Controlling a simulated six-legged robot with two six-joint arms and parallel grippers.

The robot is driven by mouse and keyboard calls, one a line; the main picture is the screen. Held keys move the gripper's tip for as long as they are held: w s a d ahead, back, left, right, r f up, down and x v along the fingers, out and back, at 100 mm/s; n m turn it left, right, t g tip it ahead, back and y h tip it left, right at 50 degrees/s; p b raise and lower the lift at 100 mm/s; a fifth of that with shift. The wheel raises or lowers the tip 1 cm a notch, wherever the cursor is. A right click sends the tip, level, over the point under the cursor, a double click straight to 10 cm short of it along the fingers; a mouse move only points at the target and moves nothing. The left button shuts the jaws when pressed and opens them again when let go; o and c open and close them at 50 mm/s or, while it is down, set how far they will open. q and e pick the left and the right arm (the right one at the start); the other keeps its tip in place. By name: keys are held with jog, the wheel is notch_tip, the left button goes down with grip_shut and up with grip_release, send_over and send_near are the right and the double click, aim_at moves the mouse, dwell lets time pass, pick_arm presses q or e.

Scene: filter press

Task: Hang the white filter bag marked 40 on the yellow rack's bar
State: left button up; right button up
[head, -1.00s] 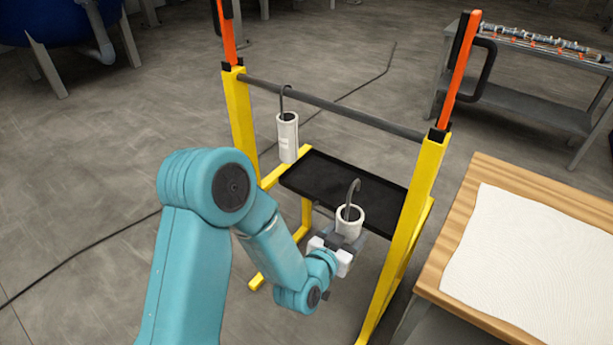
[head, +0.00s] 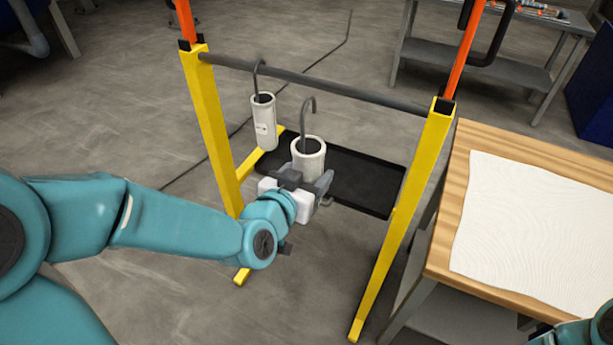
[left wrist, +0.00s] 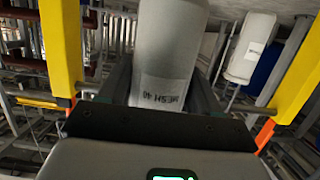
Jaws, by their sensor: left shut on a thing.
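My left gripper (head: 308,187) is shut around the lower part of a white filter bag (head: 310,160). The bag is upright, with a dark open top and a grey hook (head: 308,108) rising from it. The left wrist view shows the bag (left wrist: 166,45) between the fingers, with upside-down print reading MESH 40. In the head view the hook's top lies just below the bar (head: 350,91) of the yellow rack (head: 213,125); it looks apart from the bar, on the near side. A second white bag (head: 263,125) hangs from the bar to the left. My right gripper is out of view.
A black tray (head: 365,185) spans the rack below the bar. A wooden table (head: 440,240) with a white sheet (head: 530,215) stands close on the right. The bar right of the held hook is clear. A grey bench (head: 430,65) stands behind.

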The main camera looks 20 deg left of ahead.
pick_arm(q)
jog(key=shift+w+d+r, duration=0.1)
jog(key=shift+w+d, duration=0.05)
jog(key=shift+w, duration=1.15)
jog(key=shift+w+p, duration=2.5)
jog(key=shift+w, duration=4.1)
jog(key=f+b, duration=0.4)
jog(key=b, duration=0.1)
jog(key=shift+d+f, duration=0.25)
jog(key=o, duration=1)
jog(key=shift+c, duration=0.2)
